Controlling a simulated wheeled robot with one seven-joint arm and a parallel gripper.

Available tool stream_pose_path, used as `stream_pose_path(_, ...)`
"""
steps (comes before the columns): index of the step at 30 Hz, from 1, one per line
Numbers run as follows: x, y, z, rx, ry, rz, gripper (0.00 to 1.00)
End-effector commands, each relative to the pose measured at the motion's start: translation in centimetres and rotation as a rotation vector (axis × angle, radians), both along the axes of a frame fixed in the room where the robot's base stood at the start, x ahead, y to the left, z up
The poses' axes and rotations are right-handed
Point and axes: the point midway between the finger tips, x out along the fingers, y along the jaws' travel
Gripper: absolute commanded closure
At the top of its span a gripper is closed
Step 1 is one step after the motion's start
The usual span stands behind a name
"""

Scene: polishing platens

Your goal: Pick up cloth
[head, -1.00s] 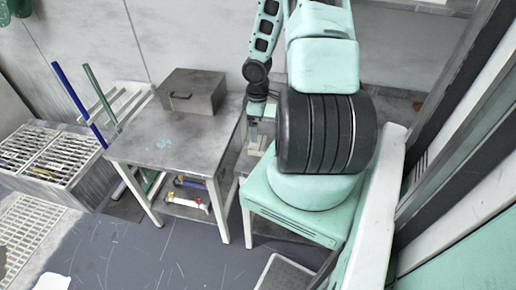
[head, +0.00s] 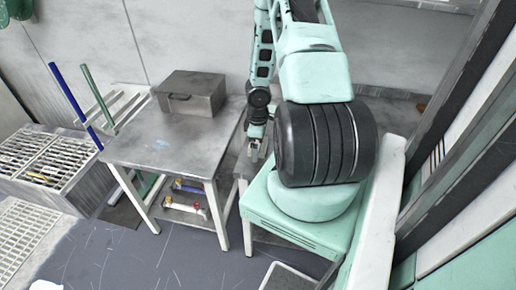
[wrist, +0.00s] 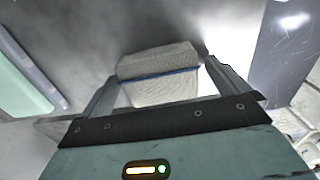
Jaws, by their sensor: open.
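A pale woven cloth (wrist: 160,88) with a blue stripe lies folded on a grey surface in the wrist view. It shows in the gap between the two fingers of my gripper (wrist: 162,80). The fingers are open, one on each side of it, and I cannot tell whether they touch it. In the head view my gripper (head: 256,150) hangs just right of the grey table, partly beside my own arm. The cloth cannot be made out clearly there.
A grey metal table (head: 165,143) carries a closed grey box (head: 192,93) at its back. Several small items lie on its lower shelf (head: 185,207). A blue pole (head: 76,105) and a green pole (head: 97,97) lean left of it, by a slatted grate (head: 42,155).

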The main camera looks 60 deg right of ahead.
Motion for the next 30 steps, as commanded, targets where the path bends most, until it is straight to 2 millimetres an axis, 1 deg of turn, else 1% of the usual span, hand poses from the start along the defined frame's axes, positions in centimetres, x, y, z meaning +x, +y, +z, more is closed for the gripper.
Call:
stream_pose_path(1, 0.0, 0.0, 0.0, 0.0, 0.0, 0.0, 0.06)
stream_pose_path(2, 0.0, 0.0, 0.0, 0.0, 0.0, 0.0, 0.14)
stream_pose_path(3, 0.0, 0.0, 0.0, 0.0, 0.0, 0.0, 0.25)
stream_pose_path(5, 0.0, 0.0, 0.0, 0.0, 0.0, 0.0, 0.42)
stream_pose_path(6, 0.0, 0.0, 0.0, 0.0, 0.0, 0.0, 0.45)
stream_pose_path(13, 0.0, 0.0, 0.1, 0.0, 0.0, 0.0, 0.46)
stream_pose_path(17, 0.0, 0.0, 1.0, -0.001, 0.0, 0.001, 0.46)
stream_pose_path(20, 0.0, 0.0, 2.7, -0.001, 0.0, -0.001, 0.46)
stream_pose_path(24, 0.0, -0.1, 5.7, -0.002, -0.002, -0.003, 0.46)
stream_pose_path(27, 0.0, -0.1, 7.4, -0.002, -0.003, -0.003, 0.46)
stream_pose_path(30, 0.0, -0.1, 8.8, -0.002, -0.002, -0.002, 0.46)
